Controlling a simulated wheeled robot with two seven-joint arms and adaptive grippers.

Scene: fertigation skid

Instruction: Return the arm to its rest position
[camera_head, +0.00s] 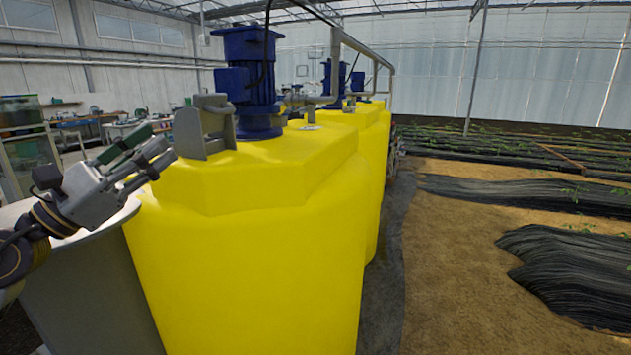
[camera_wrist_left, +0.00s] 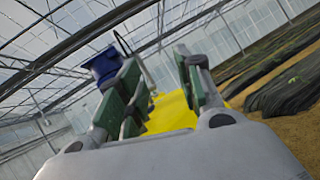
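My left gripper (camera_head: 160,148) comes in from the left in the head view, beside the near yellow tank (camera_head: 260,250) and a little left of the grey bracket (camera_head: 205,128) on its top. The left gripper (camera_wrist_left: 160,75) also shows in the left wrist view. Its two fingers stand apart with nothing between them, and the yellow tank (camera_wrist_left: 170,112) shows beyond the gap. My right gripper is in neither view.
A blue motor (camera_head: 250,80) stands on the near tank, with another blue motor (camera_head: 335,78) behind. A metal rail (camera_head: 362,47) runs above the tanks. Sandy ground (camera_head: 460,270) and black plastic-covered rows (camera_head: 570,265) lie to the right. Shelving (camera_head: 25,150) stands far left.

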